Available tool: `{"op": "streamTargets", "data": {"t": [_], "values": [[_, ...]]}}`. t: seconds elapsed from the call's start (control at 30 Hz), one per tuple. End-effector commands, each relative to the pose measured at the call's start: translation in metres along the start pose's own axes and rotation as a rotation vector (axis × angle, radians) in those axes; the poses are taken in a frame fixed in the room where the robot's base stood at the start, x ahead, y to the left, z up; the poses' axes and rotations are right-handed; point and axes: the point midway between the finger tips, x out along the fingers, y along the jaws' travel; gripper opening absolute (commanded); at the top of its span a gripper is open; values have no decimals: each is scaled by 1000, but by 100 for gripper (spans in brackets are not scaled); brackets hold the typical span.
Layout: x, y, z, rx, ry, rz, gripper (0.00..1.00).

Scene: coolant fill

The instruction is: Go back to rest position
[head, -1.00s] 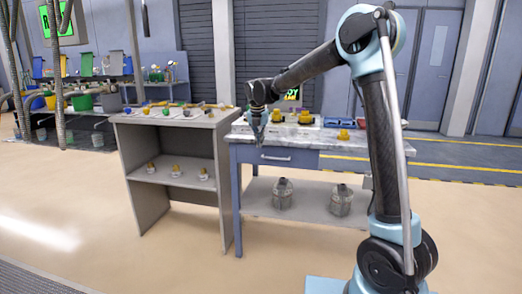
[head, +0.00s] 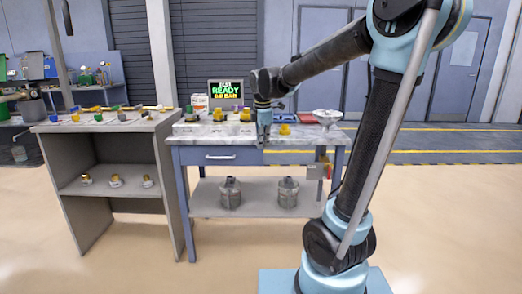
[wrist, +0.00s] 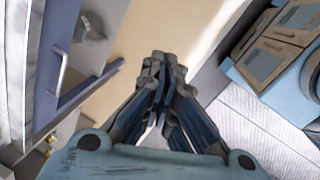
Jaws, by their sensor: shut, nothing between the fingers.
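My gripper (head: 264,138) hangs pointing down from my bent arm in the head view, in front of the marble-topped bench (head: 300,140). In the wrist view my gripper (wrist: 162,62) has its fingers together, with nothing between them, over the pale floor. The bench's blue drawer front with its handle (wrist: 60,68) shows to the left of the fingers there, apart from them. Part of my blue base shows at the right of the wrist view.
A grey shelf unit (head: 70,215) with small fittings stands left of the bench. A screen (head: 226,93) reading READY stands behind the bench top. Yellow-topped parts and a white dish (head: 328,117) are on it. Two metal canisters sit on the lower shelf, one here (head: 230,193). Floor in front is clear.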

Motion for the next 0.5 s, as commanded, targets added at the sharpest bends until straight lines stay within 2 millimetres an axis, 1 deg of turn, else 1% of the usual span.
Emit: {"op": "streamTargets", "data": {"t": [0.03,0.2,0.4,0.5], "values": [[0,-16,11,74,-1,-1,0],[3,-65,40,343,1,-4,0],[13,-124,65,658,0,-6,0],[20,-153,74,816,0,-7,0]]}}
